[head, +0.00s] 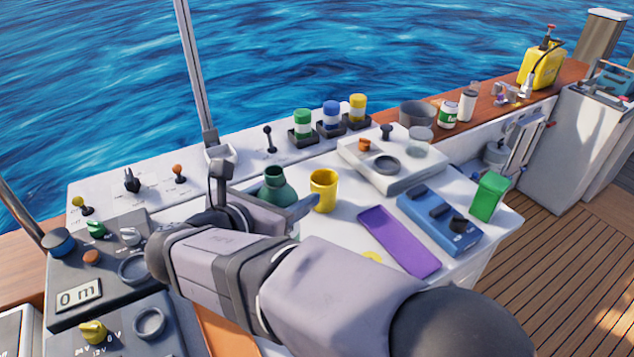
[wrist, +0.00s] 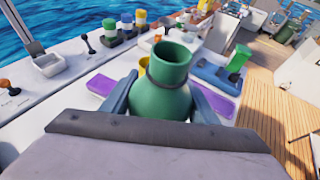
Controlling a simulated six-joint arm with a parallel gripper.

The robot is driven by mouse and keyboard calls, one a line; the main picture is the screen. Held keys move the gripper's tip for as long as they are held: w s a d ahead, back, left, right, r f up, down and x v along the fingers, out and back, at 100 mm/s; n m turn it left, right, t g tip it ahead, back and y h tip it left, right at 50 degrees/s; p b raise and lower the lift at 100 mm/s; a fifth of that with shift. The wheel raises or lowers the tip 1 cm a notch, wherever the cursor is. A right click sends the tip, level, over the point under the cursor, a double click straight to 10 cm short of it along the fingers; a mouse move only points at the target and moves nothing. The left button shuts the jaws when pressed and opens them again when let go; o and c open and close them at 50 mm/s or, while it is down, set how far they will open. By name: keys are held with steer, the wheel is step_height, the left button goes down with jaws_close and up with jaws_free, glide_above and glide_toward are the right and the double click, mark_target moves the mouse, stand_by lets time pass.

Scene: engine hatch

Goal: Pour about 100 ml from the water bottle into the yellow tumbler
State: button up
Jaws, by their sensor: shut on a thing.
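The green bottle (head: 276,188), open at its neck, is held by my gripper (head: 280,204) around its body. It stands roughly upright at the left of the tumbler, and my arm hides its lower part. In the wrist view the bottle (wrist: 164,90) sits between both fingers, its dark neck ring and open mouth showing. The yellow tumbler (head: 323,190) stands upright on the white console top, close to the bottle's right and apart from its mouth. The inside of the tumbler is too small to read for any liquid.
A purple tray-like slab (head: 398,240) and a blue device (head: 440,221) lie right of the tumbler. A green box (head: 489,196) stands at the right edge. Behind are a white block with round fittings (head: 392,158) and several coloured canisters (head: 331,117).

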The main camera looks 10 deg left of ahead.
steer(key=shift+r, duration=0.65)
steer(key=w+d+r+b, duration=0.1)
steer(key=w+d+b, duration=0.5)
steer(key=w, duration=0.3)
steer(key=w+d+r+b, duration=0.1)
steer(key=w+d+b, duration=0.5)
steer(key=w, duration=0.3)
step_height(320, 180, down, 12)
steer(key=shift+s+f, duration=0.15)
steer(key=shift+s, duration=0.1)
